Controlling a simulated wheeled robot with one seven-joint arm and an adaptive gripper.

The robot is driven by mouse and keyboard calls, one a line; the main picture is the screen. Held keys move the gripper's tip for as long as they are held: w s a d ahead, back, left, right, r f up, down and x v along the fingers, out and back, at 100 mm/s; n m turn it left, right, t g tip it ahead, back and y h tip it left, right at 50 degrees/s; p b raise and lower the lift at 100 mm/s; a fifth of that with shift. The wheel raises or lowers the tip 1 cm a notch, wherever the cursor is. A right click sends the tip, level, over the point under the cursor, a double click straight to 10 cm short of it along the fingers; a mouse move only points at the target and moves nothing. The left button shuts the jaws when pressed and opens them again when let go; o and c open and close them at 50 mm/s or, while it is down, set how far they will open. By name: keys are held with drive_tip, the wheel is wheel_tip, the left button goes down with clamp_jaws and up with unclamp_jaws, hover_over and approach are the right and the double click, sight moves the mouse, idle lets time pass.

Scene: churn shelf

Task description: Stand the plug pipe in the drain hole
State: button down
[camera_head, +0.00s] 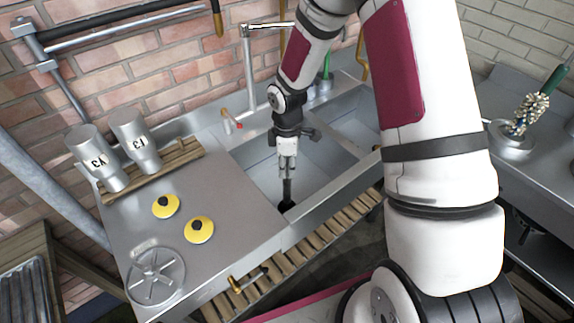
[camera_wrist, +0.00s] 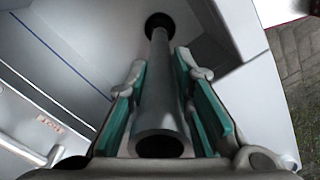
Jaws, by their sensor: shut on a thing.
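The plug pipe (camera_wrist: 159,85) is a grey hollow tube, held lengthwise between the green pads of my gripper (camera_wrist: 168,75) in the wrist view. Its open near end faces the camera. Its far end meets a round black shape; I cannot tell whether this is the drain hole or a dark plug end. In the head view my gripper (camera_head: 287,170) points down into the left sink basin (camera_head: 262,172), with the dark pipe (camera_head: 287,190) below it, looking upright. A dark patch (camera_head: 286,206) shows at its foot on the basin floor. Whether the pipe is inside the hole is unclear.
The basin's front rim (camera_head: 325,205) and walls stand close around my gripper. A swivel tap (camera_head: 249,70) rises behind. Left on the steel drainboard are two metal cups (camera_head: 135,142) on a wooden rack, two yellow discs (camera_head: 199,229) and a round strainer (camera_head: 156,276).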

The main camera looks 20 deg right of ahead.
sight(287, 177)
drive_tip(key=shift+f+b, duration=1)
drive_tip(key=shift+f, duration=1.7)
idle(0.4)
drive_tip(key=c, duration=1.3)
unclamp_jaws()
drive_tip(key=shift+c, duration=0.2)
wheel_tip(287, 177, up, 12)
drive_tip(key=shift+r, duration=0.4)
drive_tip(key=s+d+r+m+t+h, duration=0.1)
drive_tip(key=s+r+m, duration=0.25)
drive_tip(key=r, duration=0.65)
drive_tip(key=s+a+r+m+t+y, duration=0.1)
drive_tip(key=s+r+m+t, duration=0.3)
drive_tip(key=s+r+m, duration=0.6)
drive_tip(key=s+r, duration=0.6)
drive_tip(key=s, duration=0.2)
